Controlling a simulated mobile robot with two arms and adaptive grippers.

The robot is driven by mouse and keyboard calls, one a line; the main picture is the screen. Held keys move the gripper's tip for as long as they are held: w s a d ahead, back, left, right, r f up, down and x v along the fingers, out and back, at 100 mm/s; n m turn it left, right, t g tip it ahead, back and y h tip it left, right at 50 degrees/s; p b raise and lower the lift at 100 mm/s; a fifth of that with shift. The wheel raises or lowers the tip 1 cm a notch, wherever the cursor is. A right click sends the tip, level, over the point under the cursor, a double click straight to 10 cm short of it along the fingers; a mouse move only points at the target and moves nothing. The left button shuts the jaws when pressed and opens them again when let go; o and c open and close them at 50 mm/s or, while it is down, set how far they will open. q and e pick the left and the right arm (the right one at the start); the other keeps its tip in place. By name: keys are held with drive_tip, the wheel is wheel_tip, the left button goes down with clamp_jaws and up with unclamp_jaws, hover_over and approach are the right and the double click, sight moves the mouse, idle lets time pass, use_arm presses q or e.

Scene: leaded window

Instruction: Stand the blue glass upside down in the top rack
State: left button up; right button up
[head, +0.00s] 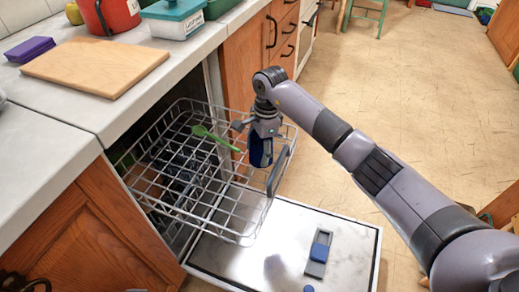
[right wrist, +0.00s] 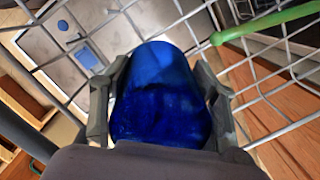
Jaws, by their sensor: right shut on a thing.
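The blue glass (head: 261,152) is in my right gripper (head: 264,135), at the right end of the pulled-out top rack (head: 206,199). In the right wrist view the blue glass (right wrist: 160,95) sits between the two fingers of my right gripper (right wrist: 160,92), which are shut on it. Wires of the rack show just beyond the glass. I cannot tell whether the glass touches them, nor which way its mouth faces. My left gripper is not in view.
A green utensil (head: 213,137) lies in the rack. The open dishwasher door (head: 265,239) holds a dispenser with a blue part (head: 319,251). A cutting board (head: 95,65) and containers stand on the counter at left.

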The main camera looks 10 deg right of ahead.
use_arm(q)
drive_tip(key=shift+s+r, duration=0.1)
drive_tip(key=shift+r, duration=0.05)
use_arm(e)
drive_tip(key=o, duration=1.5)
drive_tip(key=shift+c, duration=0.2)
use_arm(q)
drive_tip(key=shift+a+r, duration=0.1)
use_arm(e)
drive_tip(key=shift+o, duration=0.4)
drive_tip(key=shift+f, duration=0.1)
drive_tip(key=r, duration=0.4)
drive_tip(key=d+r, duration=0.1)
drive_tip(key=r, duration=0.7)
drive_tip(key=shift+w+d, duration=0.15)
drive_tip(key=shift+d, duration=0.1)
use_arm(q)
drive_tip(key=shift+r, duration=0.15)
